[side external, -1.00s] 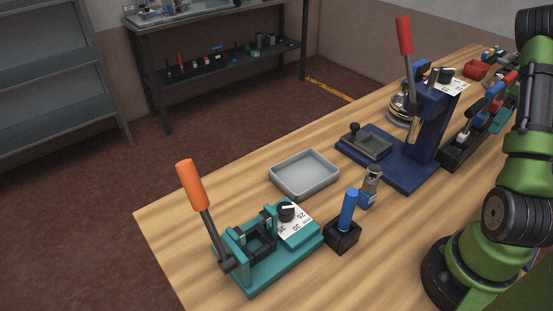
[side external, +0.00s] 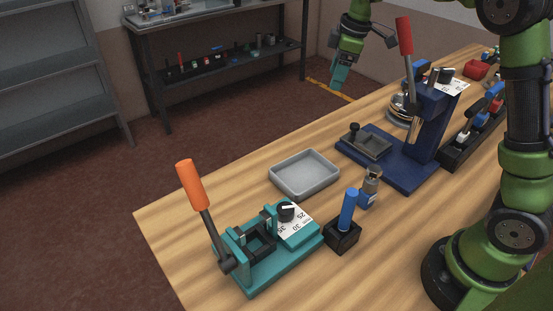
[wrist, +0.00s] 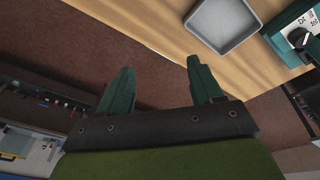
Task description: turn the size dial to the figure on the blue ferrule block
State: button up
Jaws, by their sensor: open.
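The size dial (side external: 286,211) is a black knob on the teal bench tool (side external: 262,277), over a white plate marked 25, 30 and 35 mm. Its pale pointer mark is too small to read against a figure. The dial also shows at the right edge of the wrist view (wrist: 299,39). A small blue block (side external: 366,200) with a grey top and a pale label, seemingly the ferrule block, stands right of the grey tray; its figure is unreadable. My gripper (side external: 340,84) is open and empty, with its teal fingers apart in the wrist view (wrist: 161,80), beyond the table's far edge and away from the dial.
The grey tray (side external: 305,176) is empty. An orange lever (side external: 192,187) rises from the teal tool. A blue-handled tool (side external: 348,210) stands in a black holder near the dial. A dark blue press (side external: 430,125) with a red lever and its own dial (side external: 445,75) stands farther back.

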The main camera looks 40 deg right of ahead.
jog(key=s+a+n+g, duration=0.1)
jog(key=s+a+n, duration=0.2)
jog(key=a, duration=0.6)
jog(key=s+a+n+g, duration=0.1)
jog(key=s+a+n, duration=0.15)
jog(key=a, duration=0.65)
jog(key=n, duration=0.3)
send_near(286, 208)
jog(key=shift+h, duration=0.4)
jog(key=f, duration=0.9)
jog(key=shift+w+a, duration=0.15)
jog(key=shift+a, duration=0.15)
jog(key=shift+r, duration=0.1)
jog(key=c, duration=1.1)
jog(key=shift+o, duration=0.2)
